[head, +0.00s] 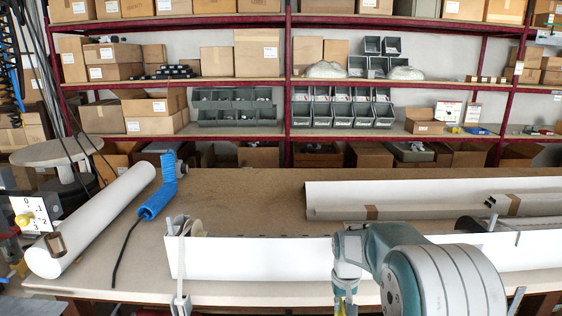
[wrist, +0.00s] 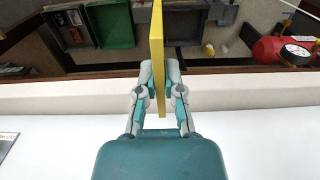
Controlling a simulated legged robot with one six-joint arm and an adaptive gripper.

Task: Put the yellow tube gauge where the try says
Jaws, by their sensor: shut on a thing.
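In the wrist view my gripper (wrist: 159,88) is shut on a flat yellow bar, which I take for the yellow tube gauge (wrist: 157,45). The bar stands between the two fingers and extends past their tips to the top edge of the picture. Its far end is cut off.
Shelves stand behind.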

